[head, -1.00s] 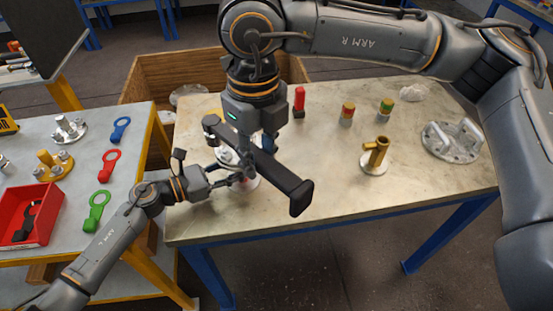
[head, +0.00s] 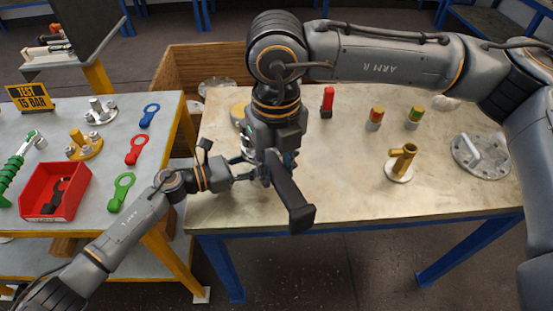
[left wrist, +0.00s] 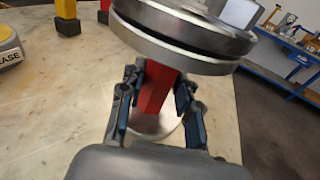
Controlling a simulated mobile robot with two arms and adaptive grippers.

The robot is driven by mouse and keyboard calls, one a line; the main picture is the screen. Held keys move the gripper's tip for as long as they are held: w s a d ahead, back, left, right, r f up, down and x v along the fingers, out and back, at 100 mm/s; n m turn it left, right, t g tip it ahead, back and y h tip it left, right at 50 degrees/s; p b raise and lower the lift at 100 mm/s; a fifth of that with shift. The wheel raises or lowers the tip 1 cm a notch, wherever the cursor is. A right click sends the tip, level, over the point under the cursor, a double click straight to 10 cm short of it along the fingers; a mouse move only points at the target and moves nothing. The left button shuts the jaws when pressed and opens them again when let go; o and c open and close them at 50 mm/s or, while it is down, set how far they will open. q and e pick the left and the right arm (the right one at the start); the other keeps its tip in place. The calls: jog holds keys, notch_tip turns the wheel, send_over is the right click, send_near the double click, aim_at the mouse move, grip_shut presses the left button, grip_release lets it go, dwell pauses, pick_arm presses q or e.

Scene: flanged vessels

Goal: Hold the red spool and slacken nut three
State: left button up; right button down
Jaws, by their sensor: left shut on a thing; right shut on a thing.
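The red spool (left wrist: 160,88) stands in the left wrist view under a round steel flange (left wrist: 185,45), above a pale round base. My left gripper (left wrist: 157,92) is shut on its red body, fingers on both sides. A bright hex nut (left wrist: 238,12) shows on the flange's top; I cannot tell its number. In the head view my left gripper (head: 246,172) reaches the spool from the left; the spool is mostly hidden. My right gripper (head: 277,152) points down above the spool, shut on a black-handled wrench (head: 290,200). The wrench's working end is hidden behind my right arm.
A red bin (head: 56,195) and coloured ring tags (head: 136,150) lie on the left bench. The table's front middle is clear.

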jog(key=shift+f, duration=0.15)
pick_arm(q)
jog(key=shift+w, duration=0.1)
pick_arm(e)
jog(key=shift+f, duration=1.05)
jog(key=w+d+r+n, duration=0.3)
jog(key=d+r+n, duration=0.1)
jog(key=r+n, duration=0.1)
jog(key=shift+w+d, duration=0.2)
jog(key=shift+d, duration=0.1)
dwell(0.6)
dwell(0.7)
pick_arm(q)
jog(key=o, duration=1.1)
